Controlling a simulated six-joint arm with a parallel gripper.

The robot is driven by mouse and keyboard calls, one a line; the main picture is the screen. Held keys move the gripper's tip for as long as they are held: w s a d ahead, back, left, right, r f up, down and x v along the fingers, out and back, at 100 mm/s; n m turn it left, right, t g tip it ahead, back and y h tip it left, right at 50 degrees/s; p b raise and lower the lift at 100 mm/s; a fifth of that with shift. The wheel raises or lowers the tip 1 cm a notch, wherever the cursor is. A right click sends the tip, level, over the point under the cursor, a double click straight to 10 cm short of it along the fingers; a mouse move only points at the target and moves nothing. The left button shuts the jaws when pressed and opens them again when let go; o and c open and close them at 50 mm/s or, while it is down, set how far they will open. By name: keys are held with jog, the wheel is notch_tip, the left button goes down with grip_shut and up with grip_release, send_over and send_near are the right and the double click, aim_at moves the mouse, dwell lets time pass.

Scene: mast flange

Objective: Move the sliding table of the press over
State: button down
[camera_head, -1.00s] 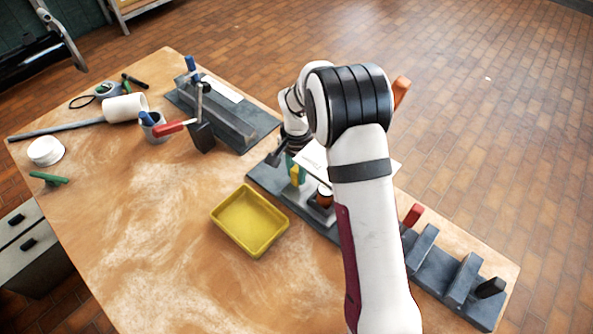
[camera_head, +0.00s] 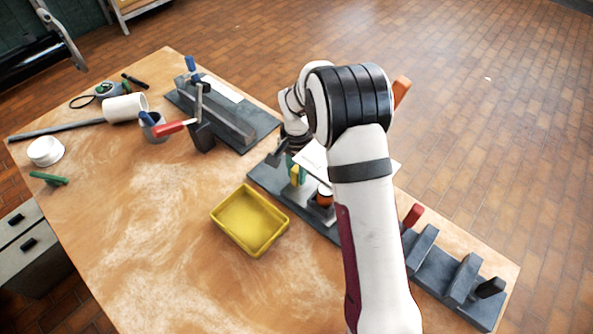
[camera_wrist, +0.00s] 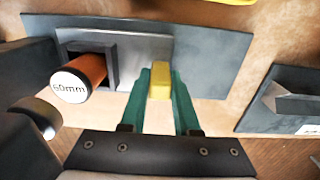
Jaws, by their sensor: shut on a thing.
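The press's grey base plate (camera_head: 270,188) lies on the bench, partly behind my arm. In the wrist view, a lighter grey sliding table (camera_wrist: 140,48) lies on the dark base plate (camera_wrist: 218,60). A yellow grip block (camera_wrist: 160,80) is at the table's near edge; it also shows in the head view (camera_head: 297,175). My gripper (camera_wrist: 161,78) has green fingers shut on the yellow block, one on each side.
A yellow tray (camera_head: 250,220) lies left of the press. A grey fixture with a red-handled lever (camera_head: 175,128) stands behind it. A slotted grey rack (camera_head: 440,265) is at right. A dark part fills the wrist view's left edge. Bare bench lies around the tray.

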dwell(0.3)
jog(key=w+a, duration=0.8)
jog(key=shift+w+a, duration=0.2)
jog(key=shift+w, duration=0.1)
jog(key=c, duration=0.6)
grip_release()
jog(key=shift+c, duration=0.2)
notch_tip(320, 180, up, 16)
jog(key=shift+s, duration=0.1)
